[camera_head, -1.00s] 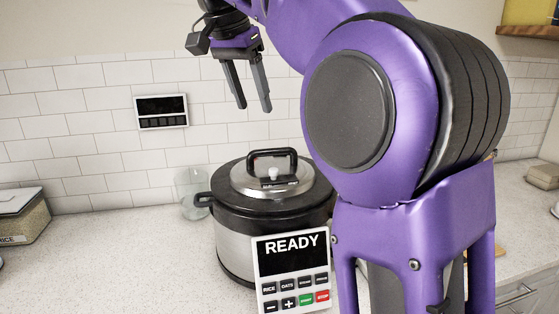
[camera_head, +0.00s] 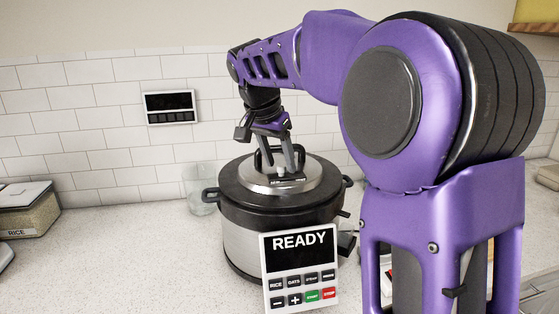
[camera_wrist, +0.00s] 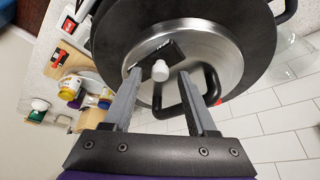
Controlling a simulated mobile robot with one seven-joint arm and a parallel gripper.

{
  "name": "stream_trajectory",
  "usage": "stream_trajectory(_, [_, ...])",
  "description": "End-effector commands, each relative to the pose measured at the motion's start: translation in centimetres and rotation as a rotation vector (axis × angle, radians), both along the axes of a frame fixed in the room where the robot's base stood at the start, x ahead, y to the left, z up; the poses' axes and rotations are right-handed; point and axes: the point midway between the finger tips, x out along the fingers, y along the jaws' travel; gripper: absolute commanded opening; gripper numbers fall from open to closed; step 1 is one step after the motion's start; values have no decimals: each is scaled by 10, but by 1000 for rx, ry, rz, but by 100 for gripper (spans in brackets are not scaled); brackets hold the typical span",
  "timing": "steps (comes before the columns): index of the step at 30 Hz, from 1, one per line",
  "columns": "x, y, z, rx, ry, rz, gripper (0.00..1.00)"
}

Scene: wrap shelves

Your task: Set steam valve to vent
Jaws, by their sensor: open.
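The steam valve (camera_wrist: 160,71) is a small white knob on the silver lid of the cooker. Beside it is a small black label plate; its text is too small to read. It also shows in the head view (camera_head: 281,170), low between my fingers. The cooker (camera_head: 240,240) is a black and steel pot with a black handle (camera_wrist: 183,112) arching over the lid. My gripper (camera_head: 281,172) points down over the lid, and it shows in the wrist view (camera_wrist: 168,82) with its fingers apart. The valve is between the fingertips, with a gap on each side.
A control panel (camera_head: 298,268) reading READY stands at the cooker's front. A clear glass (camera_head: 200,190) stands to its left, and a rice container (camera_head: 25,212) further left. A dark display (camera_head: 171,107) is on the tiled wall. The left counter is mostly bare.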

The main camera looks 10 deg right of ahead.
Motion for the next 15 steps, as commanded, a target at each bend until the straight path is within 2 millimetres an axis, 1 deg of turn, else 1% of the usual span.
stream_trajectory(3, [1,-1,-4,0,0,0,58])
stream_trajectory(10, [1,-1,-4,0,0,0,58])
stream_trajectory(14, [1,-1,-4,0,0,0,34])
stream_trajectory(15, [1,-1,-4,0,0,0,27])
